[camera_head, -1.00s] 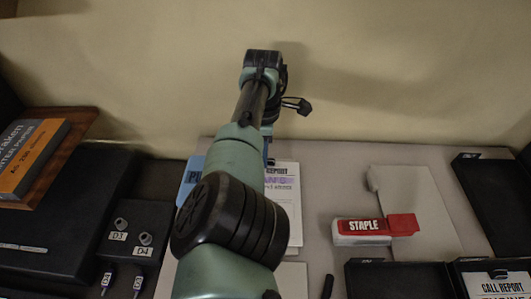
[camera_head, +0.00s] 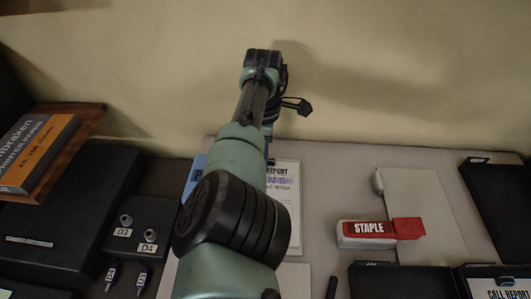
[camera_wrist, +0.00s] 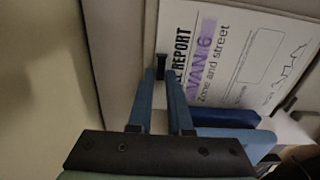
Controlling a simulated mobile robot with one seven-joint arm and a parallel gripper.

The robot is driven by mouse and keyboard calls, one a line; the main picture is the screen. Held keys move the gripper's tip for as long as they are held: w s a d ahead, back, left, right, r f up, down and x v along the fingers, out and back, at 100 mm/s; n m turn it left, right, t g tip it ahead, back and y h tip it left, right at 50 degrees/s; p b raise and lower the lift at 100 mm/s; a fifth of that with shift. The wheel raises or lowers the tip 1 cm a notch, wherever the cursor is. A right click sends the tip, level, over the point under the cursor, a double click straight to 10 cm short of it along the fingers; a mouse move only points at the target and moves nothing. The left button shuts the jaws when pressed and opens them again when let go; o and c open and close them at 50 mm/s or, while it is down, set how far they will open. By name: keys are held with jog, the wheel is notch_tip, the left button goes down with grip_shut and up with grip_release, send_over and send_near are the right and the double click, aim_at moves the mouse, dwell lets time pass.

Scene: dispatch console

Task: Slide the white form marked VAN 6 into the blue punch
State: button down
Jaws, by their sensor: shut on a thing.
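The white form (camera_wrist: 250,60) has a purple VAN 6 mark and fills the upper right of the wrist view. In the head view the form (camera_head: 284,205) lies partly hidden behind my arm. My gripper (camera_wrist: 160,73) is shut on the form's edge beside the printed REPORT heading. A blue body, apparently the punch (camera_wrist: 240,137), shows to the right of my fingers, close to the form's side edge. In the head view the punch (camera_head: 194,176) is mostly hidden by my arm. I cannot tell whether the form is in its slot.
Black trays (camera_head: 500,205) stand at the right edge. A black unit with knobs (camera_head: 140,235) and a paper box (camera_head: 35,150) are on the left. A wall rises behind.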

jog(key=shift+a+f, duration=0.1)
jog(key=shift+a, duration=0.35)
dwell(0.9)
jog(key=shift+c, duration=1)
grip_release()
notch_tip(320, 180, up, 7)
jog(key=p, duration=0.7)
